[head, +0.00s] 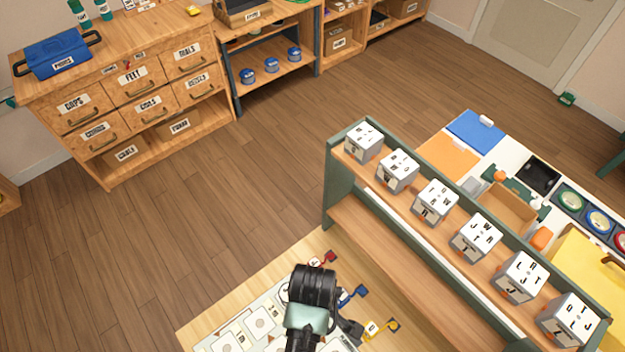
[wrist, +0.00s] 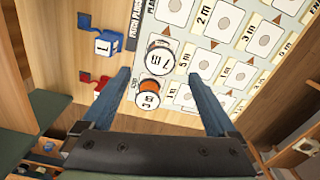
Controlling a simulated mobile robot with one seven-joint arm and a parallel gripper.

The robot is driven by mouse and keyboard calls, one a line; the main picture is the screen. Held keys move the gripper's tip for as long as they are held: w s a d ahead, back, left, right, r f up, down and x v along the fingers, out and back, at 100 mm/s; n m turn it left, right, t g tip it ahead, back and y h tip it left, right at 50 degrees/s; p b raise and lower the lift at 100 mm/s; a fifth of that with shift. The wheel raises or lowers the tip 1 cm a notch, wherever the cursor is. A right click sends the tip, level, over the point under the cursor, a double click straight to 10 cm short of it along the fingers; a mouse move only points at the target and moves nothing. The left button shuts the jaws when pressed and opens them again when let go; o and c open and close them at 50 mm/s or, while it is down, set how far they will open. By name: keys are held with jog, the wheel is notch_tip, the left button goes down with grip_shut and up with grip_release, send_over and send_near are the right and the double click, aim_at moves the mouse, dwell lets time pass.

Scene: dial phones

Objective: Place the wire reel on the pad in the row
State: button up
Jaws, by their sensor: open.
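Two round reels with white tops stand close together in the wrist view. In the head view my gripper (head: 312,285) is over the board, and hides the reels.
A blue tagged block (wrist: 107,43) and a red one (wrist: 104,84) lie left of the reels. A green-ended shelf (head: 345,215) with several lettered cubes (head: 436,201) stands right of my arm. Open floor (head: 200,215) lies to the left.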

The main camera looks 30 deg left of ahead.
jog(key=shift+r, duration=2.3)
